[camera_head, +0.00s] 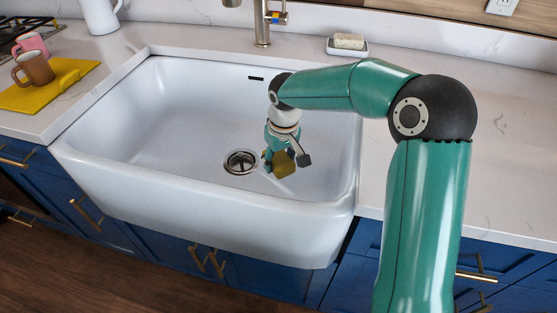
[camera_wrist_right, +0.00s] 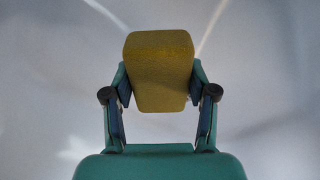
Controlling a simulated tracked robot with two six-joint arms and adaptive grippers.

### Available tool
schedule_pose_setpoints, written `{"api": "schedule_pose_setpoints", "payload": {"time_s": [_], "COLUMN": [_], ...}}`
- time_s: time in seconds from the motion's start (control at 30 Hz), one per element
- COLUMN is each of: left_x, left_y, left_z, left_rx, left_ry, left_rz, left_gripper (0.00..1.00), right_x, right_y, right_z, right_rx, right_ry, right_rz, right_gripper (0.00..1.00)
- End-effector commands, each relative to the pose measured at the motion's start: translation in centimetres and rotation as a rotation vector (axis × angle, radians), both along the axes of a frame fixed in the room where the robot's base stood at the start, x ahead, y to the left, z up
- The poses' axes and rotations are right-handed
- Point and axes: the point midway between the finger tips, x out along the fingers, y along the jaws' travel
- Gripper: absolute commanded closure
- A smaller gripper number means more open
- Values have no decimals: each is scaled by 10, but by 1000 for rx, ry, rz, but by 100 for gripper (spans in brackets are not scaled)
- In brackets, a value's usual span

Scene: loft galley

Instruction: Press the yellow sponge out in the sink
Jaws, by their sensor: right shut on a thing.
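The yellow sponge (camera_head: 283,164) is between the fingers of my right gripper (camera_head: 287,158), inside the white sink (camera_head: 200,188). In the right wrist view the sponge (camera_wrist_right: 158,72) shows upright, with a finger of my right gripper (camera_wrist_right: 160,98) against each side of its lower part. The gripper is shut on it. The sponge is to the right of the round metal drain (camera_head: 241,162). Whether it touches the sink floor I cannot tell. My left gripper is not in view.
A tap (camera_head: 262,22) stands behind the sink. A small dish (camera_head: 347,46) with a pale block sits on the back counter. Mugs (camera_head: 34,68) stand on a yellow cloth (camera_head: 48,92) at the left. The left part of the sink is empty.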

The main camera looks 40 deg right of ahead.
Motion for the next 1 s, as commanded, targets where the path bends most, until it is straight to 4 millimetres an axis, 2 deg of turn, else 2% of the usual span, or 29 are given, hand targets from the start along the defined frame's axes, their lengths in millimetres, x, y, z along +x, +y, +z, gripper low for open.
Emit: {"api": "schedule_pose_setpoints", "payload": {"time_s": [0.7,1.0], "left_x": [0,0], "left_y": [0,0], "left_z": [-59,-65], "left_rx": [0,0], "left_ry": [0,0], "left_rz": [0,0], "left_gripper": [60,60], "right_x": [-2,-2], "right_y": [0,0], "right_z": [-75,-84], "right_rx": [0,0], "right_ry": [0,-2], "right_rz": [0,0], "right_gripper": [75,75]}}
